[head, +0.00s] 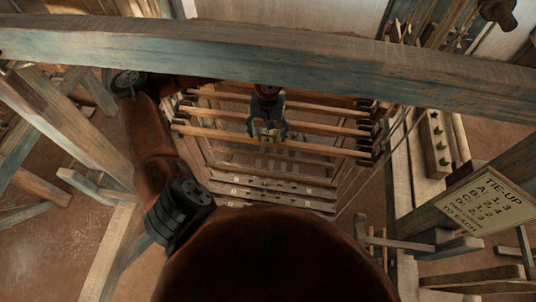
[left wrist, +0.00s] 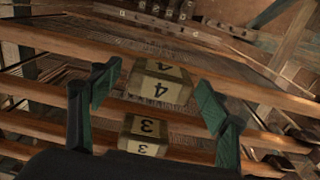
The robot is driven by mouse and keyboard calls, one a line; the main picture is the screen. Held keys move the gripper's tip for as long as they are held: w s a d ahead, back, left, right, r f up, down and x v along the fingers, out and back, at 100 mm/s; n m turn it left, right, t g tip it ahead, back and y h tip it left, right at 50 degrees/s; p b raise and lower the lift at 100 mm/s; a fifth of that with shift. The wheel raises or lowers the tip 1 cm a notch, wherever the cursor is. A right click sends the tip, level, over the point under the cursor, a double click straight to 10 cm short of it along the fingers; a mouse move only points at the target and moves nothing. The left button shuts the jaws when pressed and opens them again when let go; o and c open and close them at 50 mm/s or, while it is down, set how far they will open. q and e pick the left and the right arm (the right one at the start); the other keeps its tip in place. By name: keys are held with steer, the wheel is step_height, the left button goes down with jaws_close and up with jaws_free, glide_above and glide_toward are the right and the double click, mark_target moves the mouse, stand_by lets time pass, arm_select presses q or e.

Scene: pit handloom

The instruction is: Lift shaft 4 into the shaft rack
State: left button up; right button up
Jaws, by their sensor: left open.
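Shaft 4 (head: 215,134) is a long wooden bar, the nearest of several parallel bars in the head view. Its pale block (left wrist: 160,82) marked 4 shows in the left wrist view. My left gripper (head: 269,132) is over the middle of the bars. In the left wrist view its green-padded fingers (left wrist: 158,80) are open, one on each side of the block, with a gap on both sides. Shaft 3 (left wrist: 215,153), with a block marked 3, lies behind it. I cannot tell which part is the shaft rack. My right gripper is not in view.
A thick bluish beam (head: 270,55) crosses above the bars. Dark holders (head: 373,140) stand at their right ends. Lettered treadles (head: 275,192) lie below. A tie-up sign (head: 485,203) and a block with dark knobs (head: 437,145) are at the right.

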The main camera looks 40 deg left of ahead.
arm_select(q)
steer(key=shift+f, duration=0.5)
steer(key=shift+c, duration=0.2)
jaws_close()
stand_by(0.4)
